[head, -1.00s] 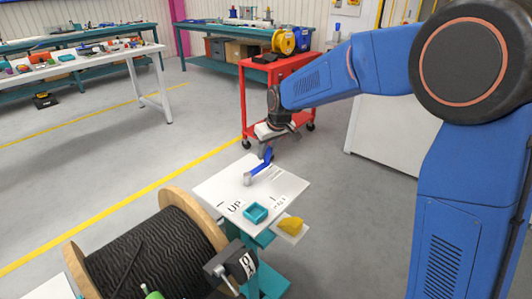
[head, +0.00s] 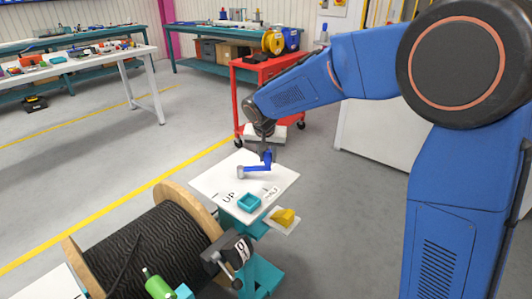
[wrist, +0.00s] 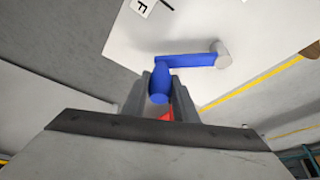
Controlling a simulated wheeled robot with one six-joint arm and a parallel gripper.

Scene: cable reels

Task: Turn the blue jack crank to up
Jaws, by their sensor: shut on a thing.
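The blue jack crank (head: 257,168) sits on a white panel (head: 222,178) in the head view. Its arm runs from a grey hub (head: 241,172) on the left to an upright blue handle on the right. My gripper (head: 266,146) is over the handle end. In the wrist view the handle (wrist: 159,84) stands between the two fingers of my gripper (wrist: 160,97), which are shut on it. The blue arm (wrist: 188,61) leads to the grey hub (wrist: 220,54). A label reading UP (head: 229,196) lies on the panel's near side, with another label to its right.
A large cable reel (head: 150,245) stands at the near left. A red cart (head: 245,75) is behind the panel.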

